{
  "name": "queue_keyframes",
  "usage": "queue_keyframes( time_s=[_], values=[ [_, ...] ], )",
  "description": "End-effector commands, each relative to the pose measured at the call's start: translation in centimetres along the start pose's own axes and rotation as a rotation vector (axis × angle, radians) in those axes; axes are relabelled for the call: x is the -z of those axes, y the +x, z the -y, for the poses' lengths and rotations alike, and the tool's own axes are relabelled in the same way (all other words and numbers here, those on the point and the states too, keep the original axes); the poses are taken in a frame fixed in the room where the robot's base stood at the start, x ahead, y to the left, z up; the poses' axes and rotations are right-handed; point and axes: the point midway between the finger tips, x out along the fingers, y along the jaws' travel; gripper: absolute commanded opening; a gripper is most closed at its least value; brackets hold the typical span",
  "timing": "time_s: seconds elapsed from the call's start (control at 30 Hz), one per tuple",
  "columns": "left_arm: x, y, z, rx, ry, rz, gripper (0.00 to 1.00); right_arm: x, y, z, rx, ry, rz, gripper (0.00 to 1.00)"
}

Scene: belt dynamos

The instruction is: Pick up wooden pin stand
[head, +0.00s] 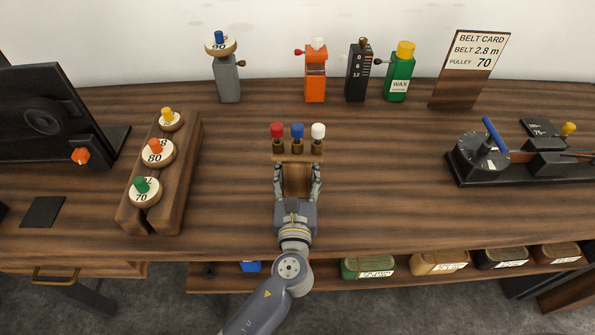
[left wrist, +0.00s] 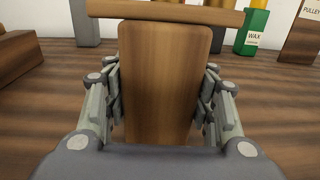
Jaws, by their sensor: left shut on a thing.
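The wooden pin stand (head: 297,157) is in the middle of the table in the head view, with a red, a blue and a white knobbed pin in a row on its top bar. Its wooden post (left wrist: 165,80) fills the middle of the left wrist view, upright under the crossbar (left wrist: 165,12). My left gripper (head: 297,180) is shut on the post, one finger on each side of it. Whether the stand's base touches the table is hidden. My right gripper is in neither view.
A wooden rack (head: 186,150) with numbered pulleys stands left. Behind are a grey post (head: 228,80), an orange block (head: 315,85), a black block (head: 357,80) and a green wax bottle (head: 397,80). A black device (head: 475,160) and belt card (head: 470,65) are right. Table beside the stand is clear.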

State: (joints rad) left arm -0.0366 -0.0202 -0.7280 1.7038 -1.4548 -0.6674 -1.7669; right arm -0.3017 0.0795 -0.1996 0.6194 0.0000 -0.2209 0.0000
Motion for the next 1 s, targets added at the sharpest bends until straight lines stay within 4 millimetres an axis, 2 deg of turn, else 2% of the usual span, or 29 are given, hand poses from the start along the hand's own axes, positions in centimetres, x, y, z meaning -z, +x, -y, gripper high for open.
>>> queue_keyframes(
  time_s=[0.03,0.33,0.47,0.67,1.0],
  values=[
    [-0.8,0.1,0.0,0.0,-0.003,0.007,0.08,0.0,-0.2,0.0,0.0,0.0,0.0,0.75],
    [-3.4,0.0,0.0,0.0,-0.004,0.008,0.08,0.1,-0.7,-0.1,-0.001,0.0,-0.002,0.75],
    [-3.2,-1.5,0.1,0.002,-0.001,0.005,0.08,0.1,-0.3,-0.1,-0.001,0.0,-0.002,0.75],
    [-3.4,-4.6,0.2,0.002,-0.002,0.005,0.08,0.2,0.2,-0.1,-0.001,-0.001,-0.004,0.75],
    [-4.0,-12.4,0.5,0.001,-0.003,0.003,0.08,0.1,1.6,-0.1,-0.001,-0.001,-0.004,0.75]
  ],
)
